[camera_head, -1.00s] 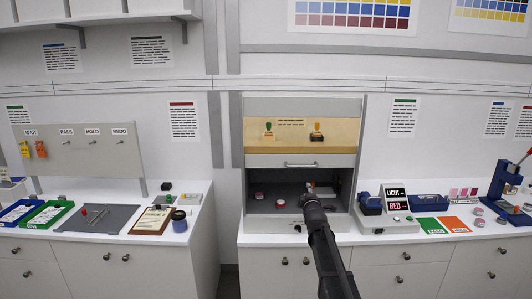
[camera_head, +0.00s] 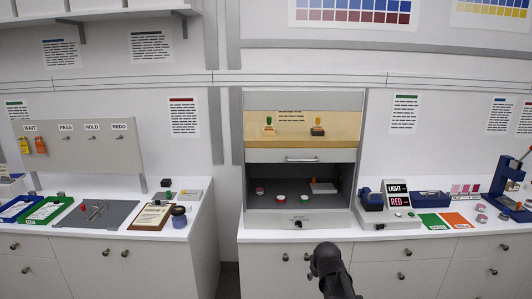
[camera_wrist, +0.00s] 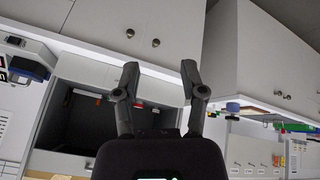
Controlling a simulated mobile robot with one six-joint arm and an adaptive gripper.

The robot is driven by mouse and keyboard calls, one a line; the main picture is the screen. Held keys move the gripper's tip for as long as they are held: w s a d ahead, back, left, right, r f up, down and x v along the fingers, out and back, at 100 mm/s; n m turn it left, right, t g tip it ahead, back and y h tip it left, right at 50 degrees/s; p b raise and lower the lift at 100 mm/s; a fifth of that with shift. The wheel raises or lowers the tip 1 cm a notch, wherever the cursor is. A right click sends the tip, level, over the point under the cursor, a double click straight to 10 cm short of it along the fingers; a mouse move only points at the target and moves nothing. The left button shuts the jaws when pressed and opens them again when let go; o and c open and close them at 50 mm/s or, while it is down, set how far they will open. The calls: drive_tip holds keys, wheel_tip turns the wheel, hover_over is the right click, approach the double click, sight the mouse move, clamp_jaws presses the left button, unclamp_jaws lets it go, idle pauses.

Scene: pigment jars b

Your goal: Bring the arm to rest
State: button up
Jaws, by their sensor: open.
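My gripper (camera_wrist: 160,85) shows in the wrist view with its two fingers spread apart and nothing between them. In the head view my arm's dark end is low in the picture, in front of the counter edge and below the open cabinet (camera_head: 300,221). The fingertips are hard to make out there. The wrist view is tilted and shows the dark cabinet opening (camera_wrist: 85,105) to the left of the fingers. My gripper is clear of the cabinet and touches nothing that I can see.
A grey mat (camera_head: 110,213) lies on the left counter.

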drive_tip(key=s+f+m+g, duration=0.1)
drive_tip(key=s+m+g, duration=0.1)
drive_tip(key=s, duration=0.6)
drive_tip(key=s+f+m+g+b, duration=0.1)
drive_tip(key=s+f+m+g, duration=0.1)
drive_tip(key=s, duration=0.7)
drive_tip(key=shift+f+m+g, duration=0.25)
drive_tip(key=shift+m+g, duration=0.35)
drive_tip(key=shift+g, duration=0.3)
